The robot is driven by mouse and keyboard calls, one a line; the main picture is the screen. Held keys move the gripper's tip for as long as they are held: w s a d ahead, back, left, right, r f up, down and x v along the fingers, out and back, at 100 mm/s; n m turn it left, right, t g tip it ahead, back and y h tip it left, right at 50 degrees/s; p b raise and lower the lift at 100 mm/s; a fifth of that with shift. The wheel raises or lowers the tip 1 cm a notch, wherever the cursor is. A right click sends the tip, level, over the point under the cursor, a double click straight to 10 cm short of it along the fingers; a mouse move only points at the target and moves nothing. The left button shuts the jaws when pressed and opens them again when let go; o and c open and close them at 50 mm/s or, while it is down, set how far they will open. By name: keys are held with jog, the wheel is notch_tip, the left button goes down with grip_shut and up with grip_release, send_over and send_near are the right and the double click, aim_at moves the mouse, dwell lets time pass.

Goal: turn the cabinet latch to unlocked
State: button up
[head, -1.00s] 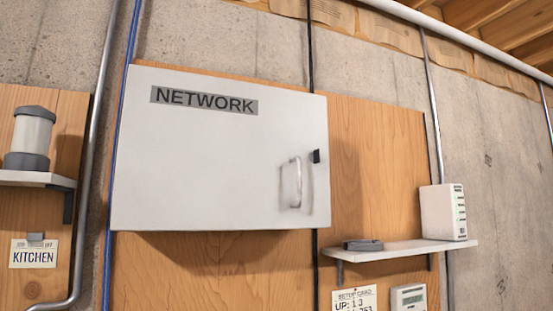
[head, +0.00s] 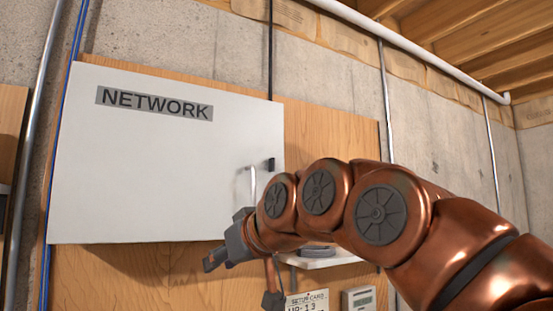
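The white cabinet (head: 150,180) labelled NETWORK hangs on the wooden board, its door shut. A small black latch (head: 270,164) sits near the door's right edge, above and to the right of the pale bar handle (head: 253,181). The latch is too small to read its locked or unlocked setting. My gripper (head: 243,281) is below the handle, near the cabinet's lower right in the picture, with its fingers spread apart and nothing between them. My arm reaches in from the right and hides the cabinet's lower right corner and the handle's lower part.
A white shelf (head: 335,260) with a dark item shows partly behind my arm. Below are a setup card (head: 306,301) and a small device with a display (head: 358,299). A blue cable (head: 63,125) and metal conduit (head: 35,150) run along the left.

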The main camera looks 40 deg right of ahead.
jog(key=s+d+r+t+h, duration=0.1)
jog(key=d+r+t, duration=0.1)
jog(key=d+r, duration=0.5)
jog(key=m+t+h+p, duration=0.1)
jog(key=m+t+h, duration=0.1)
jog(key=t, duration=0.1)
send_near(274, 163)
jog(key=w, duration=0.1)
jog(key=w+p, duration=0.1)
jog(key=w, duration=0.1)
jog(key=w+p, duration=0.1)
jog(key=w, duration=0.2)
jog(key=w+d, duration=0.1)
jog(key=w, duration=0.1)
jog(key=shift+w+p, duration=0.4)
grip_shut()
